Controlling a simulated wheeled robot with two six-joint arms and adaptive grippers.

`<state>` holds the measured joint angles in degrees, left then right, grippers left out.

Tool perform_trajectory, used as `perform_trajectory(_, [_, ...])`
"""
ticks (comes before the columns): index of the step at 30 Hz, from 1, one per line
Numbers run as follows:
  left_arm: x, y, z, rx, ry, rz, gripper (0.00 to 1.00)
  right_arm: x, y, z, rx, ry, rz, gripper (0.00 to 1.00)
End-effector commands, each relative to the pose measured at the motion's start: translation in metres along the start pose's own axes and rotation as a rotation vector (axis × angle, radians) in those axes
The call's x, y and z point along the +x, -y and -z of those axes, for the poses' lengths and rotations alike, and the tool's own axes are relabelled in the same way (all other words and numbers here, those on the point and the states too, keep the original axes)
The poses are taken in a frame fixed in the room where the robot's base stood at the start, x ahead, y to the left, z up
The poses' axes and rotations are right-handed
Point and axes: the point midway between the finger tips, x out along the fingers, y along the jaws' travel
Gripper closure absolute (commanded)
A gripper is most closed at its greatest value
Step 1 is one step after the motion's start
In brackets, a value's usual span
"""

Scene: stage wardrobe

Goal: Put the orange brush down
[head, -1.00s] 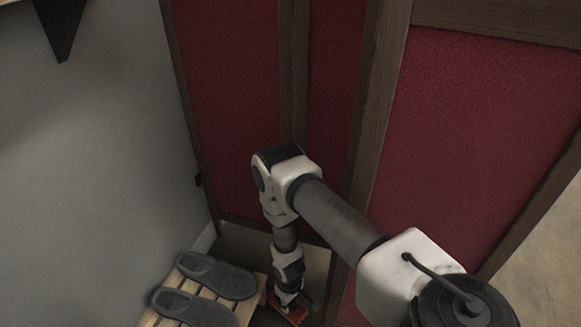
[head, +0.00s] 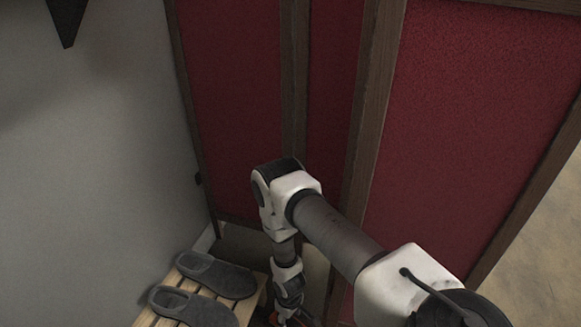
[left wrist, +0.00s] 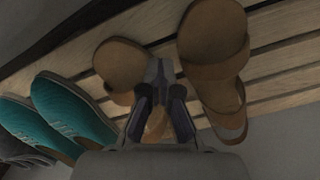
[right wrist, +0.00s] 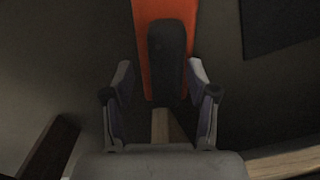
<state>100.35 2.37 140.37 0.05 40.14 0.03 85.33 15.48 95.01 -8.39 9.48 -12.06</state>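The orange brush (right wrist: 168,12) shows in the right wrist view as an orange slab with a dark rounded block on it. Its near end lies between or just beyond the fingertips of my right gripper (right wrist: 162,72). The fingers are spread, with the brush not visibly clamped; contact is hard to tell. In the head view my right gripper is low at the bottom edge, beside the slatted rack, with its tips cut off.
Grey slippers (head: 217,274) sit on a slatted wooden rack (head: 247,305) in the head view. A red folding screen (head: 460,130) with wooden frames stands behind and right of my arm. Teal shoes (left wrist: 70,115) share the slats with the sandals in the left wrist view.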

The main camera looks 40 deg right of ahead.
Motion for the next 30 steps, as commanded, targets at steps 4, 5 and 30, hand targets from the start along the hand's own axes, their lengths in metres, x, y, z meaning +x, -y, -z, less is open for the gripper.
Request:
perform_trajectory(4, [-0.006, 0.0, 0.0, 0.001, 0.001, 0.0, 1.0, -0.007, 0.0, 0.0, 0.0, 0.0, 0.0, 0.42])
perform_trajectory(5, [-0.01, 0.0, 0.0, 0.001, 0.001, 0.0, 1.0, -0.011, 0.0, 0.0, 0.001, 0.0, 0.0, 0.42])
perform_trajectory(30, [-0.086, -0.001, -0.001, 0.003, 0.002, 0.0, 1.0, -0.182, 0.08, -0.077, 0.061, 0.006, 0.008, 0.42])
